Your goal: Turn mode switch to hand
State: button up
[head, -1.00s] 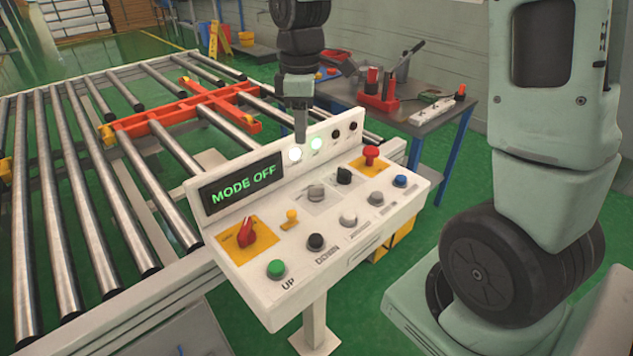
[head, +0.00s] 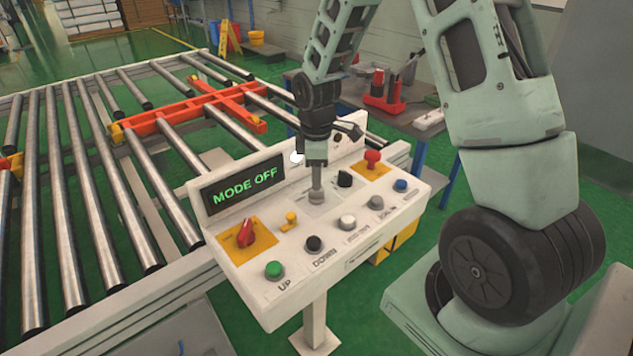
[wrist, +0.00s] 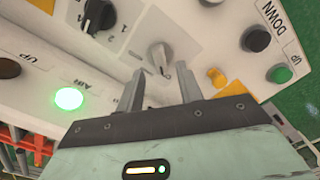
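The white control panel (head: 243,257) stands on a post, and its display (head: 245,187) reads "MODE OFF" in green. In the wrist view a grey rotary knob (wrist: 159,57) on a pale plate lies just beyond and between my fingertips. Its labels are too small to read. My gripper (head: 316,192) points down over this knob and mostly hides it in the head view. In the wrist view my gripper (wrist: 162,82) has its fingers apart with nothing between the visible tips. Whether the tips reach around the knob is hard to tell.
Near the knob are a black knob (head: 344,179), a yellow switch (head: 290,219), a red rotary switch (head: 245,235), a red mushroom button (head: 373,158) and several push buttons. A roller conveyor (head: 95,195) stands left; a tool table (head: 425,132) stands behind.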

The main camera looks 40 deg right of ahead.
aim_at(316, 193)
jog(key=shift+f, duration=1.7)
grip_shut()
jog(key=shift+m, duration=0.3)
jog(key=m, duration=0.9)
